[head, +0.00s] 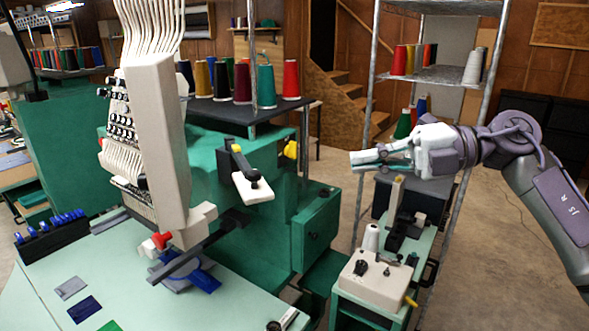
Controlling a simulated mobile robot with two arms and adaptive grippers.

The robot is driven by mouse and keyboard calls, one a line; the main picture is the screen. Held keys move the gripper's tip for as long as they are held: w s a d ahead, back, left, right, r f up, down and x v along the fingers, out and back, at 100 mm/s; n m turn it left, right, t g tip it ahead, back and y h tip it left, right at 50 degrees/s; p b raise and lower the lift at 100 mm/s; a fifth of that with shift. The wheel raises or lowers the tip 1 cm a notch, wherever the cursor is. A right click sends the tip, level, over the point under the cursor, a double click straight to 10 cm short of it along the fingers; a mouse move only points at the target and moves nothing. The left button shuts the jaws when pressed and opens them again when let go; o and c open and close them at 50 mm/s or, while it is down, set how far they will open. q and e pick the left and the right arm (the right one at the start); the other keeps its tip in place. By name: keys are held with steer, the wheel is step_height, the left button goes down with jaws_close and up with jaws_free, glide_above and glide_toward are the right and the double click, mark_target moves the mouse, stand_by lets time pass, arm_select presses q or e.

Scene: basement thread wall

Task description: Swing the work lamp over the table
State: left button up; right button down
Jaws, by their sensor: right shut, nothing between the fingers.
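The work lamp (253,187) seems to be the small cream head on a black jointed arm, fixed to the side of the green embroidery machine (249,230). The head hangs beside the machine, above the right edge of the pale green table (150,275). My right gripper (362,161) is shut and empty. It is to the right of the lamp and apart from it, pointing left, in front of the metal shelf. My left gripper is out of view.
A bobbin winder (375,277) on a small green stand is below my right gripper. The metal shelf (440,75) holds thread cones. Fabric patches (85,309) lie on the table. A yellow knob (290,149) sticks out between lamp and gripper.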

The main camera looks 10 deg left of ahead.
steer(key=p+x, duration=0.6)
steer(key=x, duration=0.8)
steer(key=shift+w, duration=0.1)
